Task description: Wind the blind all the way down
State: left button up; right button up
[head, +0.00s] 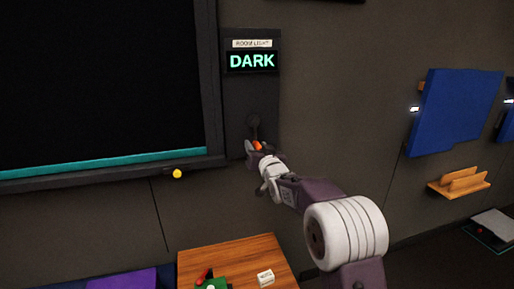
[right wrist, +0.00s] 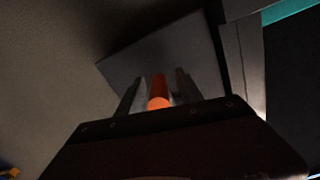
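The blind (head: 105,80) is a black sheet in a dark frame at the left of the head view. Its teal bottom bar (head: 100,163) lies just above the frame's lower edge. Right of it, a dark wall panel (head: 248,95) carries a crank (head: 253,123) with an orange knob (head: 257,146), its arm pointing down. My right gripper (head: 257,149) is at the knob, with a finger on each side. My left gripper is not in view.
The panel's sign (head: 251,61) reads DARK under a ROOM LIGHT label. A wooden table (head: 235,257) with small items stands below. A blue board (head: 455,110) and wooden shelf (head: 459,184) are on the right wall.

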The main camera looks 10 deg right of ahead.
jog(key=s, duration=0.9)
jog(key=shift+d, duration=0.15)
